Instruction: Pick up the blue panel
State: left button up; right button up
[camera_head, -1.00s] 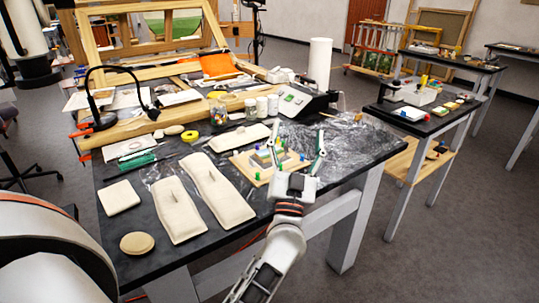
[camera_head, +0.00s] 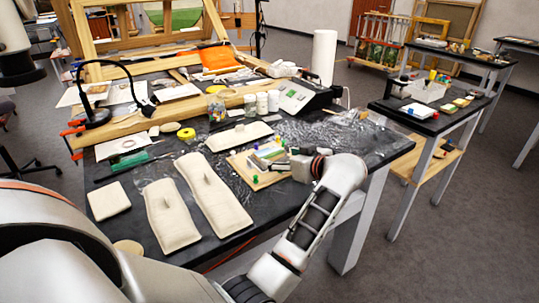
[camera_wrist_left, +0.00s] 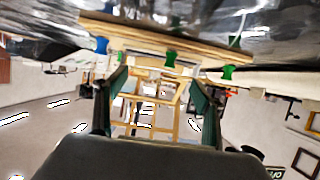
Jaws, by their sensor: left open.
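A small wooden board (camera_head: 246,174) with small coloured pegs and pale blocks lies on the dark table. A small blue piece (camera_head: 280,143) shows at its far side; I cannot tell whether it is the blue panel or a peg. My left gripper (camera_head: 278,160) is at the board's right side, low over the table, its fingers partly lost against the blocks. In the left wrist view the left gripper (camera_wrist_left: 158,92) is open with nothing between its fingers. The board (camera_wrist_left: 150,35) appears upside down beyond it, with blue and green pegs (camera_wrist_left: 170,58). My right gripper is not in view.
Cream pads (camera_head: 213,200) lie left of the board. A grey device (camera_head: 298,96), white jars (camera_head: 262,102) and a paper roll (camera_head: 323,57) stand behind it. Crumpled clear film (camera_head: 350,140) covers the table to the right. A black lamp (camera_head: 95,112) stands at left.

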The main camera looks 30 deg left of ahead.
aim_at(269, 153)
pick_arm(q)
jog(key=b+x, duration=0.1)
jog(key=x, duration=0.5)
jog(key=shift+w+a+r, duration=0.15)
jog(key=shift+w, duration=0.1)
jog(key=shift+r, duration=0.1)
jog(key=c, duration=0.9)
